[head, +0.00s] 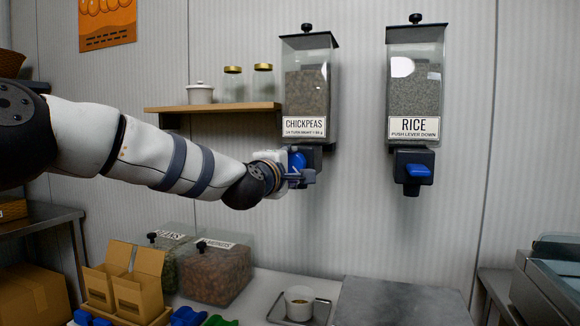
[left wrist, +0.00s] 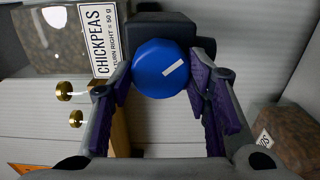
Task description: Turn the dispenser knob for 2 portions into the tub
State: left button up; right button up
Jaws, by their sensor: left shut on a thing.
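The chickpeas dispenser (head: 307,85) hangs on the wall, its label reading turn right. Its round blue knob (left wrist: 161,68) has a white line slanting up to the right in the left wrist view. My left gripper (head: 297,174) is shut on the knob, with one purple-padded finger on each side. In the head view the gripper partly hides the blue knob (head: 297,161). My right gripper is not in view.
A rice dispenser (head: 415,85) with a blue lever (head: 418,170) hangs to the right. A wooden shelf (head: 210,108) with jars is behind my left arm. Clear bins (head: 217,272) and an open carton (head: 137,290) stand left of the tub. A bare grey slab (head: 400,300) lies right.

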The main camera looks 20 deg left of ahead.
pick_arm(q)
jog(key=m, duration=0.4)
jog(key=shift+m, duration=0.3)
jog(key=shift+r+m, duration=0.15)
jog(key=shift+m, duration=1.65)
jog(key=o, duration=1.2)
jog(key=shift+c, duration=0.2)
jog(key=s, duration=1.2)
jog(key=shift+a, duration=0.25)
